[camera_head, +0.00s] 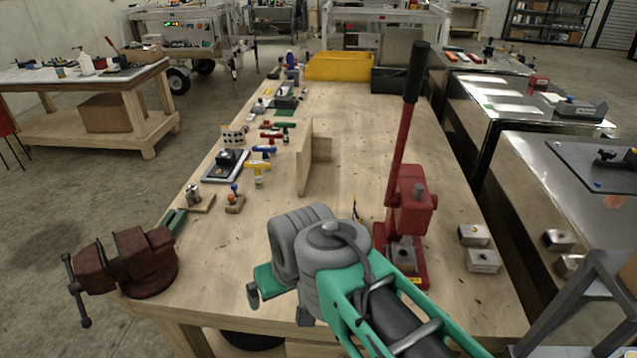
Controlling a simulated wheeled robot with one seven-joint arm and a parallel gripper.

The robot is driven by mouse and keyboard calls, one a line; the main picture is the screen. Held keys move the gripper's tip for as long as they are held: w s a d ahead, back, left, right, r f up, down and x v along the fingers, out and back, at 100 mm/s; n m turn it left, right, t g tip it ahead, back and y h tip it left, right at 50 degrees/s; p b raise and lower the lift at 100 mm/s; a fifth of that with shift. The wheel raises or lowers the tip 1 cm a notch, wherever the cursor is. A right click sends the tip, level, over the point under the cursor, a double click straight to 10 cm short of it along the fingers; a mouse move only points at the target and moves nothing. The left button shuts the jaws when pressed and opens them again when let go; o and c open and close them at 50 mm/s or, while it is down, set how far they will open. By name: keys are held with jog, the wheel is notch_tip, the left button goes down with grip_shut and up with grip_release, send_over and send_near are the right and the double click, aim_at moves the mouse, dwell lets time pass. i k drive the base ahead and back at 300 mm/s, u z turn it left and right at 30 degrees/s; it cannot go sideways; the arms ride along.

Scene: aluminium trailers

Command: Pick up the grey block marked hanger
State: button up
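Two small grey blocks lie on the right side of the wooden bench: one farther back (473,235) and one nearer the front (483,261). A third grey block (404,257) sits in the base of the red lever press. The lettering is too small to read, so I cannot tell which block is marked hanger. My gripper (278,306) is over the front part of the bench, left of the press and well away from the two right-hand blocks. Its two dark fingers stand apart, with nothing visible between them. My wrist hides part of the bench below.
The red press (410,205) with its tall lever stands between my gripper and the right-hand blocks. A dark red vise (132,260) is at the front left corner. An upright wooden board (304,158) stands mid-bench. Tools line the left edge; a yellow bin (340,66) is at the back.

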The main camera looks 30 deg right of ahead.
aim_at(407, 264)
jog(key=z, duration=1.85)
